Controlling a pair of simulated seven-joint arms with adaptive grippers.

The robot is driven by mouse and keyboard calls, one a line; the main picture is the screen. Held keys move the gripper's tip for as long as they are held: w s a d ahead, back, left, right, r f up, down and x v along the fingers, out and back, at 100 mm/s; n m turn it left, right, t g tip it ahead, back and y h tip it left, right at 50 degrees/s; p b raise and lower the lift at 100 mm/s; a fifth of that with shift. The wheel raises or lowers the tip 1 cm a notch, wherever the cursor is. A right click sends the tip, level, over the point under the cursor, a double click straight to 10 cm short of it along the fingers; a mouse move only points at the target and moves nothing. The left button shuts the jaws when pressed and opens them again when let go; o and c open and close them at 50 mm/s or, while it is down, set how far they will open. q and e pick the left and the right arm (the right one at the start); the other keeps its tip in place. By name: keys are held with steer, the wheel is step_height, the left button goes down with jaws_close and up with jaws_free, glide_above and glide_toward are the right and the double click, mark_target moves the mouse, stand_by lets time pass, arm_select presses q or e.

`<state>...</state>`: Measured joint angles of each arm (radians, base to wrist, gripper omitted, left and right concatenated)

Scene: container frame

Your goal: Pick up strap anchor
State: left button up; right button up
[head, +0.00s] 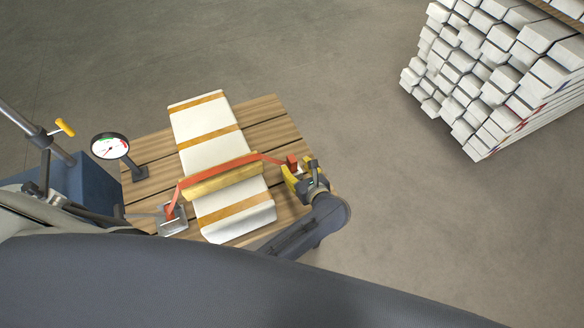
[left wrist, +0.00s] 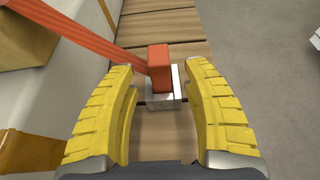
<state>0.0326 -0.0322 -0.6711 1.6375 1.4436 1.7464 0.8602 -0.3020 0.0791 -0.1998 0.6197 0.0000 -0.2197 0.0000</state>
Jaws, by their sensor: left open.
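The strap anchor, a red upright block (left wrist: 159,66) in a small grey metal base (left wrist: 168,88), stands on the wooden planks. In the head view the red block (head: 292,162) is at the right end of the red strap (head: 245,160). My left gripper (head: 301,170) is at this anchor, its yellow fingers apart. In the left wrist view the left gripper (left wrist: 164,100) is open, with the block and base between and just ahead of the fingers, not clamped. The gripper partly hides the anchor in the head view. My right gripper is not in view.
The strap crosses a yellow bar on a white banded bundle (head: 205,122) on a wooden pallet (head: 262,115). A metal bracket (head: 172,220) holds the strap's left end. A round gauge (head: 109,147) stands at the left. A stack of white bars (head: 490,75) is far right. Floor between is clear.

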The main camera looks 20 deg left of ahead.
mark_target(294, 165)
arm_select(q)
steer(key=shift+x, duration=1.85)
jaws_close()
